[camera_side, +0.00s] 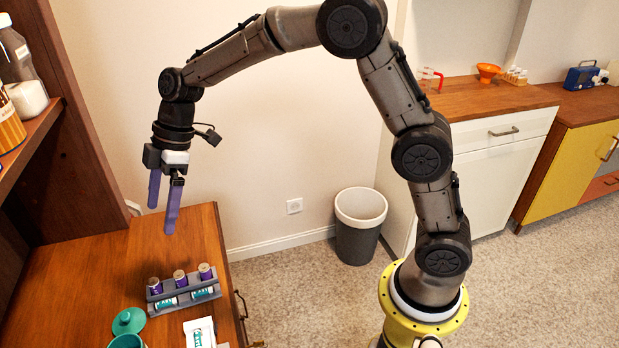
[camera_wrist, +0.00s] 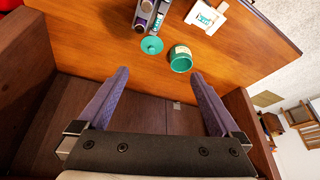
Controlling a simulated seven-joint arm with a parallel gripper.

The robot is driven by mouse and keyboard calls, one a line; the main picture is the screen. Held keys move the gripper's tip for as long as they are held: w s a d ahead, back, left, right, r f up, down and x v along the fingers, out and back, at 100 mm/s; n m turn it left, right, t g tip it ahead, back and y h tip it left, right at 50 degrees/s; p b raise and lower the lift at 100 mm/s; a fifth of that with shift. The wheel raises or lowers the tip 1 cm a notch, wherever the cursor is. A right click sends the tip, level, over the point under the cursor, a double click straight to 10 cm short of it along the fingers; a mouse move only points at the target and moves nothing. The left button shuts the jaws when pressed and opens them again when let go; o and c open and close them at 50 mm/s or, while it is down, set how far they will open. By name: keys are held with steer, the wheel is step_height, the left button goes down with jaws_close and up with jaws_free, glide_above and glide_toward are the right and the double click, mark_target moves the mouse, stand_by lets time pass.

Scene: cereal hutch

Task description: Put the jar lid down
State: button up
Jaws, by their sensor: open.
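The teal jar lid (camera_side: 129,321) lies on the wooden counter beside the teal jar (camera_side: 127,342), which is cut off by the bottom edge of the side view. In the wrist view the lid (camera_wrist: 152,45) is a flat disc with a small knob, just left of the jar (camera_wrist: 181,60), and looks apart from it. The jar shows a pale label and a teal top. My gripper (camera_side: 162,220) is open and empty, pointing down high above the counter, well clear of the lid. Both purple fingers are spread in the wrist view (camera_wrist: 160,73).
A white packet (camera_side: 200,333) lies to the right of the jar. The hutch's side panel and shelf (camera_side: 35,130) rise at left. The counter's far end is bare. A bin (camera_side: 359,225) stands on the floor.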

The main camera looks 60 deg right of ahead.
steer(key=s+d+r+m+t+h, duration=0.1)
steer(key=s+d+r+m, duration=0.3)
steer(key=s, duration=0.4)
steer(key=s+d+r+m+t+h, duration=0.1)
steer(key=s+d+r+m, duration=0.3)
steer(key=s, duration=0.5)
steer(key=s+d+f+m+t+h, duration=0.1)
steer(key=s+d+m, duration=0.1)
steer(key=s, duration=0.5)
steer(key=s+d+f+m+t+h, duration=0.1)
steer(key=s+d+m, duration=0.2)
steer(key=s+d, duration=0.2)
steer(key=shift+s+h, duration=0.3)
steer(key=shift+s, duration=0.55)
